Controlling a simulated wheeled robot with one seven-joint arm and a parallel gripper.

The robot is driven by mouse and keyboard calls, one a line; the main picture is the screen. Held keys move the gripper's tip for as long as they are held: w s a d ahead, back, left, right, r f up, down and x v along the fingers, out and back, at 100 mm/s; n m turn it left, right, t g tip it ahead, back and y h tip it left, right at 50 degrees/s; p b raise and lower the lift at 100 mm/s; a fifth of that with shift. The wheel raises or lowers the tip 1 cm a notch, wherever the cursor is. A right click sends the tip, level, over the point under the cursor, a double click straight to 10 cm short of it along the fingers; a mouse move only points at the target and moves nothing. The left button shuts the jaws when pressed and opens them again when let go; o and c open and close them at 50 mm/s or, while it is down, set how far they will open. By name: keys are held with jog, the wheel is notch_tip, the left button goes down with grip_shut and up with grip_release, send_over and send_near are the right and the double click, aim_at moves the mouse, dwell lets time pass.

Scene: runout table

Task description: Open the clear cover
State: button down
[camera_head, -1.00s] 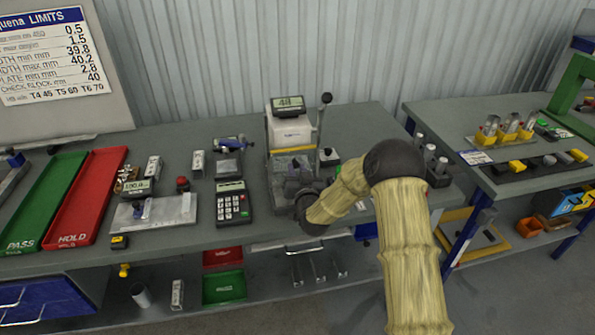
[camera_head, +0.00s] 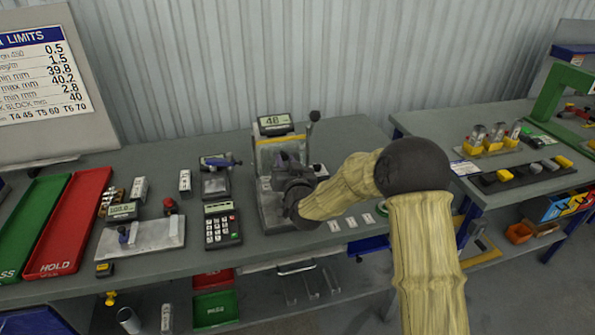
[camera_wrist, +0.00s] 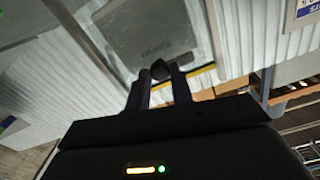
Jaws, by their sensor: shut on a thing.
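The test machine (camera_head: 270,205) stands on the bench under a small display reading 48 (camera_head: 274,122). Its clear cover (camera_head: 267,156) stands raised in front of the machine's upper part, its yellow-striped edge at the top. The cover fills the upper middle of the wrist view (camera_wrist: 150,40), with a yellow strip along its edge. My gripper (camera_head: 286,161) is at the cover, partly hidden by my wrist in the head view. In the wrist view my gripper's fingers (camera_wrist: 161,85) are shut on a small dark knob (camera_wrist: 160,69) at the cover's edge.
A lever with a black knob (camera_head: 314,116) rises right beside the machine. A keypad device (camera_head: 222,225) and a gauge stand (camera_head: 215,178) are to the left. The red HOLD tray (camera_head: 68,220) lies farther left. A second table (camera_head: 510,185) stands right.

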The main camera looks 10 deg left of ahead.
notch_tip(320, 180, up, 3)
jog(key=shift+f, duration=0.1)
jog(key=c, duration=1.2)
grip_release()
jog(key=shift+s+f, duration=0.1)
jog(key=shift+s, duration=0.05)
jog(key=b+v, duration=0.5)
jog(key=v, duration=1.2)
jog(key=shift+d, duration=0.2)
